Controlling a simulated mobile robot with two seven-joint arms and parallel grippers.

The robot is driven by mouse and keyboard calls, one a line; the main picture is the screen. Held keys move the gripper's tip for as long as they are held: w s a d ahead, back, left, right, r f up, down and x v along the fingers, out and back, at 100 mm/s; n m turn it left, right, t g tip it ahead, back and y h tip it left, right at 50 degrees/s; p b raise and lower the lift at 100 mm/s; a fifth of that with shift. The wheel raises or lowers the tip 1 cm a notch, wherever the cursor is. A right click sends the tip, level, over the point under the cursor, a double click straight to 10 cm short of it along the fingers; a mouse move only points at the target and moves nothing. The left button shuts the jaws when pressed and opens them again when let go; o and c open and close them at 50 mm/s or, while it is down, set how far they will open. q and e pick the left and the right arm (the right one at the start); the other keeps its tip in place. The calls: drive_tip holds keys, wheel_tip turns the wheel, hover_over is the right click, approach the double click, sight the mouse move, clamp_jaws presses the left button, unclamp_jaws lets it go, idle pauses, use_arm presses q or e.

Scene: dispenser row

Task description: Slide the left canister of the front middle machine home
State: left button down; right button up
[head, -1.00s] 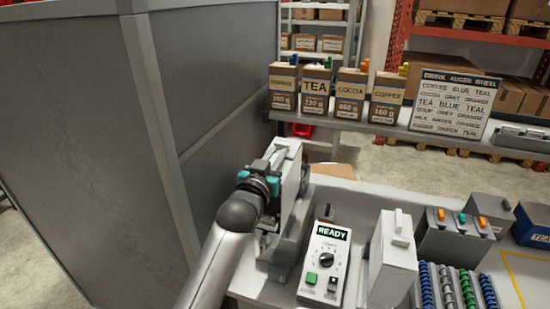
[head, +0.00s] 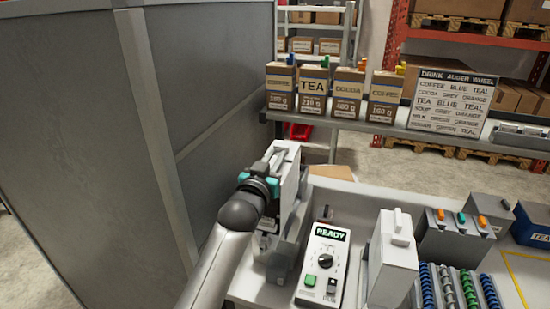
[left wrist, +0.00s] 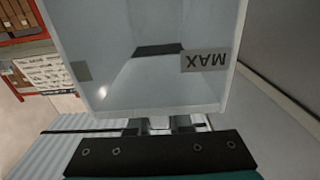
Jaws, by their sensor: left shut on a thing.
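My left gripper (head: 266,181) is shut on the left canister (head: 291,170), a pale upright box, at its side facing me. The canister stands at the left side of the machine with the READY panel (head: 323,262), above a grey base part (head: 280,252). Whether it is fully seated there I cannot tell. In the left wrist view the canister's see-through wall (left wrist: 140,75) fills the middle, with an upside-down MAX label. The gripper (left wrist: 170,125) meets its lower edge in that picture. My right gripper is not in view.
A second white canister (head: 394,265) stands right of the panel. Beyond it are racks of coloured augers (head: 460,288) and a grey block with coloured tabs (head: 452,238). A shelf behind holds drink cartons (head: 313,92) and a sign (head: 450,103). A tall grey partition (head: 90,150) is close on the left.

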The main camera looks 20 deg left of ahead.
use_arm(q)
drive_tip(key=shift+f, duration=0.25)
drive_tip(key=c, duration=0.8)
unclamp_jaws()
drive_tip(key=shift+f, duration=0.1)
drive_tip(key=shift+o, duration=0.2)
drive_tip(key=shift+f, duration=0.15)
drive_tip(key=s+b, duration=0.1)
drive_tip(key=s, duration=1.4)
drive_tip(key=shift+s+a+b, duration=0.15)
drive_tip(key=shift+a+b, duration=0.1)
drive_tip(key=shift+b, duration=0.15)
drive_tip(key=shift+c, duration=0.3)
